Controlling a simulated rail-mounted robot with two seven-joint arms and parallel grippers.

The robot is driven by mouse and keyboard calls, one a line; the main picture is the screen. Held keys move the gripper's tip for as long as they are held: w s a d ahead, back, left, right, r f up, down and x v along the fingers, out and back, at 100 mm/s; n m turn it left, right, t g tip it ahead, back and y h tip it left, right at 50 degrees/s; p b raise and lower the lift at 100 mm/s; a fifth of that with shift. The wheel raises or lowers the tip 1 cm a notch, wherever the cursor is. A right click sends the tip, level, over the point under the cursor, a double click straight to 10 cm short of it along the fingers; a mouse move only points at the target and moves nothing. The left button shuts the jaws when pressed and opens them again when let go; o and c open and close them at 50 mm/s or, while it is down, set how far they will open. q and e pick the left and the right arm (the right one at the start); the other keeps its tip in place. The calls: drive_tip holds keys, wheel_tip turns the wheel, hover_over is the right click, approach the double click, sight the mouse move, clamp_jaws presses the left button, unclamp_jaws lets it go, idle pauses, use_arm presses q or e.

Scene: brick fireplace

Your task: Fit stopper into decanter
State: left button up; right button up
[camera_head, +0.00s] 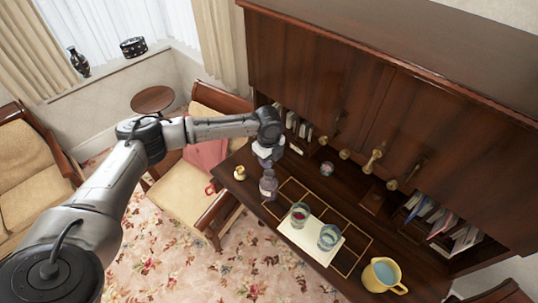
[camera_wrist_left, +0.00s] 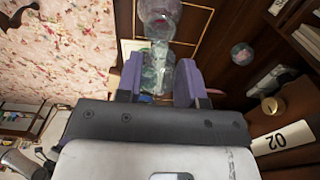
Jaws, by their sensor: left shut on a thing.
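My left gripper (camera_head: 268,168) points down over the dark wooden desk, by its left front edge. In the left wrist view its purple fingers (camera_wrist_left: 157,80) are shut on a clear glass piece, the stopper (camera_wrist_left: 156,58). The clear glass decanter (camera_wrist_left: 158,14) is directly beyond the fingertips, in line with the stopper; the decanter also shows below my gripper in the head view (camera_head: 268,189). Stopper and neck overlap, so I cannot tell whether the stopper is seated. My right gripper is not in view.
Two glasses (camera_head: 329,237) stand on a white mat (camera_head: 310,241) right of the decanter. A yellow jug (camera_head: 383,275) is farther right. A brass object (camera_head: 240,173) stands left, a small glass ball (camera_head: 327,168) behind. The cabinet (camera_head: 350,80) overhangs the desk's back.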

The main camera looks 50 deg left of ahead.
use_arm(q)
drive_tip(key=shift+f, duration=0.9)
idle(0.6)
drive_tip(key=shift+p, duration=0.3)
drive_tip(key=shift+p, duration=0.3)
idle(0.3)
idle(0.9)
